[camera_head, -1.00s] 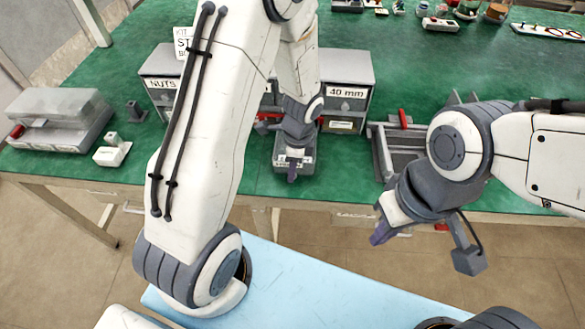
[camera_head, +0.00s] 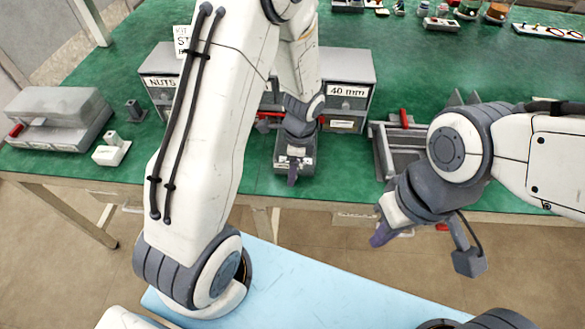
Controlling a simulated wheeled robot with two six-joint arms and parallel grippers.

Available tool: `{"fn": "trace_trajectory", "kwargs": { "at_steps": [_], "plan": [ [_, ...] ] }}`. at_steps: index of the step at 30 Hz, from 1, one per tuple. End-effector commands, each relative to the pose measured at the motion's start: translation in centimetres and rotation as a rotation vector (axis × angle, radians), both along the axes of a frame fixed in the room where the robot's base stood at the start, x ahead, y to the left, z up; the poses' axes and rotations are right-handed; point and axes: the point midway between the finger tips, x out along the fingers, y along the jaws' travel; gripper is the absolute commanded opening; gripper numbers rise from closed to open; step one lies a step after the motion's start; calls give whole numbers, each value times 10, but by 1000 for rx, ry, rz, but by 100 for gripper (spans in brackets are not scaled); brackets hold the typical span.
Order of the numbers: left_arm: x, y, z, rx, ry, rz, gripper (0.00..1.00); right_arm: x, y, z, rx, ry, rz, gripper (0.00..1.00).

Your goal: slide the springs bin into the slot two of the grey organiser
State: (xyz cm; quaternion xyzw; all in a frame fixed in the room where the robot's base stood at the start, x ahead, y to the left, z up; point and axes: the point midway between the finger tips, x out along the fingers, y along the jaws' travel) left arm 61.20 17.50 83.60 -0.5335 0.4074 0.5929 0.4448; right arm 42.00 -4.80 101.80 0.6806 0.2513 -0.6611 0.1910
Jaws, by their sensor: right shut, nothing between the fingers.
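The grey organiser (camera_head: 345,66) stands on the green bench, with a "NUTS" label at its left and a "40 mm" label at its right. My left arm hides its middle. A small grey bin (camera_head: 306,163) sits on the bench in front of the organiser; its label cannot be read. My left gripper (camera_head: 292,167) is down at this bin, a purple fingertip in front of it; whether it grips the bin is hidden. My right gripper (camera_head: 379,238) is shut and empty, in front of the bench edge, well right of the bin.
A grey case (camera_head: 60,105) and a small white block-like device (camera_head: 111,151) are at the left. A grey tray-like fixture with a red handle (camera_head: 404,118) is right of the organiser. Jars and small items line the far right. Bench between bin and fixture is clear.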

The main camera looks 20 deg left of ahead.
Motion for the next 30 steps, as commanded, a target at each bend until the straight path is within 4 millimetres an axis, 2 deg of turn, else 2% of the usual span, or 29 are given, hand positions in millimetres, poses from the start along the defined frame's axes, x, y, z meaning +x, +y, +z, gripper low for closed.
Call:
{"fn": "trace_trajectory", "kwargs": {
  "at_steps": [12,18,24,26,29,30],
  "plan": [
    [4,-8,78,-2,-5,0,70,0,0,7,0,0,0,0],
    [4,-9,95,0,-2,1,70,0,0,8,0,0,0,0],
    [3,-10,98,-2,-2,2,70,0,0,8,0,0,0,0],
    [1,-14,101,-3,-6,12,70,0,0,8,0,0,0,0],
    [-14,-36,117,-14,-28,71,70,0,0,8,0,0,0,0],
    [-25,-49,127,-24,-39,113,70,0,0,8,0,0,0,0]
  ]
}}
